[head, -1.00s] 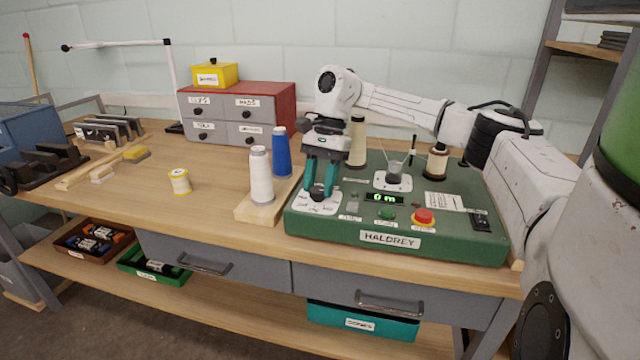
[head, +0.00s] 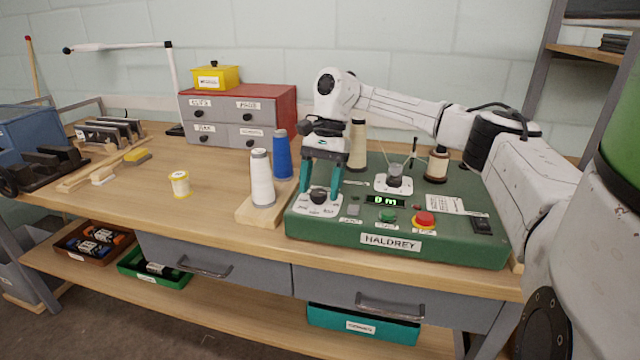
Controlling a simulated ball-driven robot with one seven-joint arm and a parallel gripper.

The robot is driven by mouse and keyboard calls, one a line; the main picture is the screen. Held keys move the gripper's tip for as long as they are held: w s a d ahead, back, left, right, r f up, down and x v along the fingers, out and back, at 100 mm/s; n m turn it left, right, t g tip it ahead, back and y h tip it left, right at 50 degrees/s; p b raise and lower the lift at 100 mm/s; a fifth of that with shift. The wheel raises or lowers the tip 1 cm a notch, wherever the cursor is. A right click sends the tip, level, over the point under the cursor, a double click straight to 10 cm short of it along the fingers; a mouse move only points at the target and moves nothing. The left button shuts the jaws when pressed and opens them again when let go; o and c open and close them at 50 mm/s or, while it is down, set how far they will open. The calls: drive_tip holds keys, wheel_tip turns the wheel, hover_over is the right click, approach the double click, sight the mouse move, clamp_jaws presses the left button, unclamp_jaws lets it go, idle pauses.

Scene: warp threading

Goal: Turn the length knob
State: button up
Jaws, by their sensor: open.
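The length knob (head: 318,196) is a dark round knob on a white label plate at the front left of the green machine (head: 450,250) marked HALDREY. My gripper (head: 320,188) points down over it, its two teal fingers apart, one on each side of the knob. I cannot tell whether the fingers touch it. The small green display (head: 382,200) reads 0 m.
A green button (head: 388,217) and a red stop button (head: 425,219) sit right of the knob. White (head: 262,178) and blue (head: 282,156) thread cones stand on a wooden block (head: 250,210) just left. A tan cone (head: 357,145) stands behind my gripper.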

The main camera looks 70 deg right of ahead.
drive_tip(key=v, duration=1)
drive_tip(key=shift+d+r, duration=0.25)
drive_tip(key=shift+r, duration=0.05)
